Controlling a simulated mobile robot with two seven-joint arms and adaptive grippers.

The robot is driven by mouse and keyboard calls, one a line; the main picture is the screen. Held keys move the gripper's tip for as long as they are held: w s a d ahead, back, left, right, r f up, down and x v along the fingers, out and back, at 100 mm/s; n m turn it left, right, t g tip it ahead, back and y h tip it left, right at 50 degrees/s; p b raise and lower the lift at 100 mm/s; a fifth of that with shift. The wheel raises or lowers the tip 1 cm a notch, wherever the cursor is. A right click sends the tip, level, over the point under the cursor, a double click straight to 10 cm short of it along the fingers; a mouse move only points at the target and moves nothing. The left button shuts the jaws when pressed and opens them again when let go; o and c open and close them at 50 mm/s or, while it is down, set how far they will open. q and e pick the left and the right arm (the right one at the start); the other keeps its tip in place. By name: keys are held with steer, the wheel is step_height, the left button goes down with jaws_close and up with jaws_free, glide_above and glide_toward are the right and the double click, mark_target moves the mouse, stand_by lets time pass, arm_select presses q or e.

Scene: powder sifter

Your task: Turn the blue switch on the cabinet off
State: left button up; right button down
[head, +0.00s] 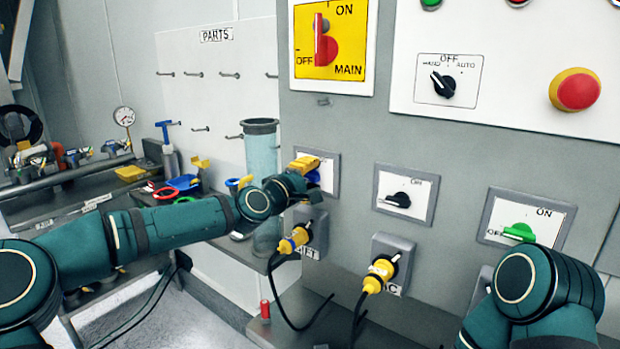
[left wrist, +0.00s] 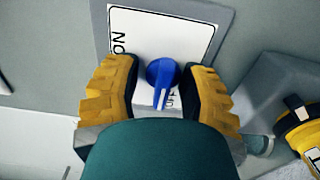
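The blue switch (left wrist: 162,74) is a round knob with a narrow grip on a white plate (left wrist: 190,34), seen in the left wrist view. Its grip points down in that picture, over lettering it partly covers. My left gripper (left wrist: 161,82) has its yellow fingers on either side of the knob, with narrow gaps showing, so it is open around it. In the head view my left gripper (head: 308,165) is at the leftmost switch plate (head: 331,172) and hides most of the knob. My right arm is at the lower right; its gripper is out of sight.
Beside it are a black switch (head: 398,200) and a green switch (head: 519,232). Yellow plugs (head: 297,240) (head: 380,273) with black cables stick out below. A red-yellow main switch (head: 326,40) is above. A clear cylinder (head: 261,150) stands behind my left forearm.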

arm_select(q)
steer(key=shift+s+a, duration=0.3)
steer(key=v, duration=1.1)
steer(key=shift+s, duration=0.1)
arm_select(e)
steer(key=shift+a, duration=0.1)
